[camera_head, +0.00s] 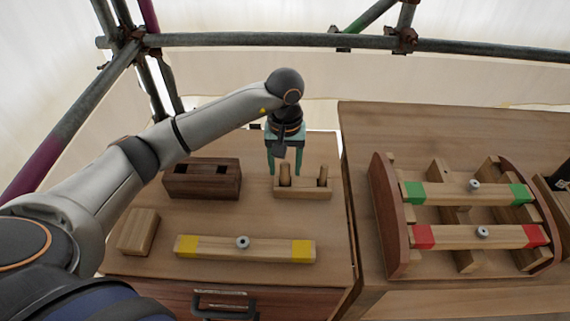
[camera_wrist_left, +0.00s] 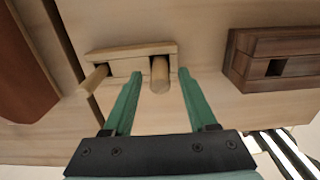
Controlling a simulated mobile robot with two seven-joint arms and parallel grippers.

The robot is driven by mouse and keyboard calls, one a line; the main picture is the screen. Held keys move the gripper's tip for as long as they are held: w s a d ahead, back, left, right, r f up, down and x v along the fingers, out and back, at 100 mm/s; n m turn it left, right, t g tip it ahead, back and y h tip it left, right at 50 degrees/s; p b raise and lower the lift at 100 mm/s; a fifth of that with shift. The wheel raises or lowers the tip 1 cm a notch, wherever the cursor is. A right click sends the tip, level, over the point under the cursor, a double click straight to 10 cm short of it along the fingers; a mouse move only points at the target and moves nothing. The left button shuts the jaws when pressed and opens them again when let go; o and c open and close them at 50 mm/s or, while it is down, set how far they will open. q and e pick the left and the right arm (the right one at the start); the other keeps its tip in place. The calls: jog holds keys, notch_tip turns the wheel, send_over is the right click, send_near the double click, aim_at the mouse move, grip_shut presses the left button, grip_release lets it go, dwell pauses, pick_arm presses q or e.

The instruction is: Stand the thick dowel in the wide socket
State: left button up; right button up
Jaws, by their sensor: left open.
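A light wooden rack (camera_head: 305,194) on the left table holds two upright dowels. The thick dowel (camera_wrist_left: 160,76) is the one nearer the dark block, and the thinner dowel (camera_head: 322,174) stands at the rack's other end. My left gripper (camera_head: 285,171) points down, open, with its green fingers on either side of the thick dowel; in the wrist view (camera_wrist_left: 158,74) gaps show on both sides of it. The dark wooden block (camera_head: 202,188) stands left of the rack with two square sockets in its top.
A small wooden block (camera_head: 138,232) and a yellow-ended bar (camera_head: 265,249) lie in front. The right table (camera_head: 365,125) carries a wooden frame (camera_head: 388,225) with green-ended and red-ended bars. Table space between the dark block and rack is clear. Scaffold pipes (camera_head: 270,40) run behind.

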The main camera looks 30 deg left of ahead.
pick_arm(q)
jog(key=shift+r, duration=0.2)
notch_tip(320, 180, up, 12)
jog(key=shift+b, duration=0.4)
jog(key=shift+s+f, duration=0.1)
